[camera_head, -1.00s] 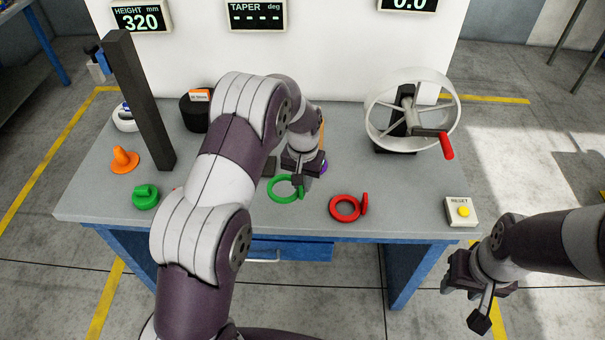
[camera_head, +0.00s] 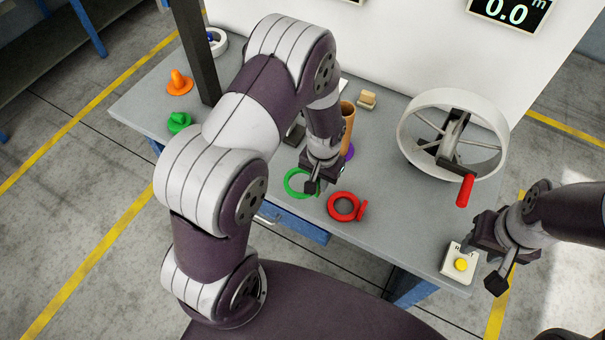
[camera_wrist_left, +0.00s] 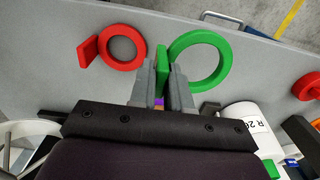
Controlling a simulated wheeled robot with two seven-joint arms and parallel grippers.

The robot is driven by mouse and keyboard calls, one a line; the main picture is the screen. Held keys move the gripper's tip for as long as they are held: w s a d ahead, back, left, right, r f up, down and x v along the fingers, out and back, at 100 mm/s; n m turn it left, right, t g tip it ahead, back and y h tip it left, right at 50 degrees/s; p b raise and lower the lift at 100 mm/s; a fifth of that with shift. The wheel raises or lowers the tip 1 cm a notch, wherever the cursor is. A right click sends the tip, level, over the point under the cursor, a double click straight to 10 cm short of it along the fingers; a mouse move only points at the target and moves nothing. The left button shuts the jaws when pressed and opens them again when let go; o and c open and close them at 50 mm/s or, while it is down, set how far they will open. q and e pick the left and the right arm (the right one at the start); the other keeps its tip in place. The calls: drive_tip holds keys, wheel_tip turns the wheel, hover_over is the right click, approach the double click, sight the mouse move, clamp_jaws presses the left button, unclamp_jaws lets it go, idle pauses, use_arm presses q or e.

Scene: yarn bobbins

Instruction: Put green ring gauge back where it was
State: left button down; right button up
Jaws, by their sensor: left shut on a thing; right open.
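The green ring gauge (camera_head: 287,184) is at the table's front edge in the head view, left of a red ring gauge (camera_head: 332,206). My left gripper (camera_head: 312,186) is at its right side. In the left wrist view the fingers (camera_wrist_left: 162,90) are shut on the upright tab of the green ring gauge (camera_wrist_left: 200,36), and the red ring gauge (camera_wrist_left: 122,66) is to their left. Whether the green ring touches the table is hard to tell. My right gripper (camera_head: 496,268) is open and empty by the table's front right corner.
A white handwheel (camera_head: 405,125) with a red handle (camera_head: 465,190) stands at the right. A reset box with a yellow button (camera_head: 460,264) is close to my right gripper. A dark post (camera_head: 193,50), orange gauge (camera_head: 178,82) and green gauge (camera_head: 178,122) are at the left.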

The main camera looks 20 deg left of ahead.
use_arm(q)
drive_tip(key=w+a+f, duration=0.1)
drive_tip(key=w+a+f+p, duration=0.1)
drive_tip(key=w+a+f, duration=0.2)
drive_tip(key=a, duration=0.1)
drive_tip(key=shift+w+a+f+p, duration=0.15)
drive_tip(key=shift+a+p, duration=0.1)
drive_tip(key=shift+p, duration=0.05)
drive_tip(key=f, duration=0.1)
drive_tip(key=f+p, duration=0.1)
drive_tip(key=f, duration=0.1)
drive_tip(key=shift+s+f, duration=0.25)
drive_tip(key=shift+s, duration=0.1)
drive_tip(key=shift+a+f, duration=0.15)
drive_tip(key=shift+a, duration=0.05)
drive_tip(key=shift+w+d+f, duration=0.15)
drive_tip(key=shift+f, duration=0.1)
drive_tip(key=c, duration=1.1)
unclamp_jaws()
drive_tip(key=shift+r, duration=0.15)
use_arm(e)
wheel_tip(320, 180, up, 3)
drive_tip(key=shift+w+r, duration=0.15)
drive_tip(key=shift+a, duration=0.1)
